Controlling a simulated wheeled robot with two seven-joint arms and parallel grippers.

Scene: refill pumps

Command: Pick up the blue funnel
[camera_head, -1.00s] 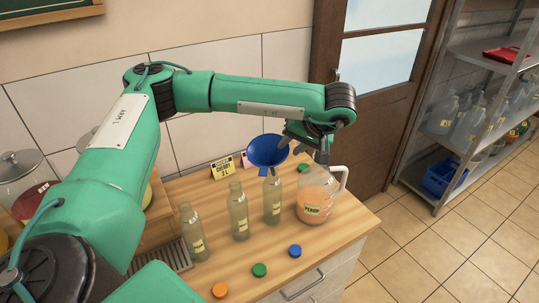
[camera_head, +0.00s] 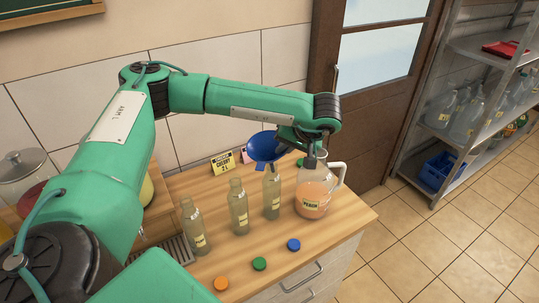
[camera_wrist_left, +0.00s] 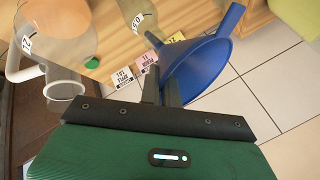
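The blue funnel (camera_head: 262,146) is behind the third bottle from the left, wide mouth up, in the head view. Its stem is mostly hidden there. In the head view my left gripper (camera_head: 308,150) reaches the funnel from the right, above the jug. My right gripper is not in view.
Bottles (camera_head: 239,208) stand on the wooden counter (camera_head: 325,232) in front of the funnel. A handled jug (camera_head: 313,192) with peach liquid stands right of them. Orange, green and blue caps (camera_head: 260,264) lie along the front. Small label cards (camera_head: 222,163) stand behind, near the wall.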

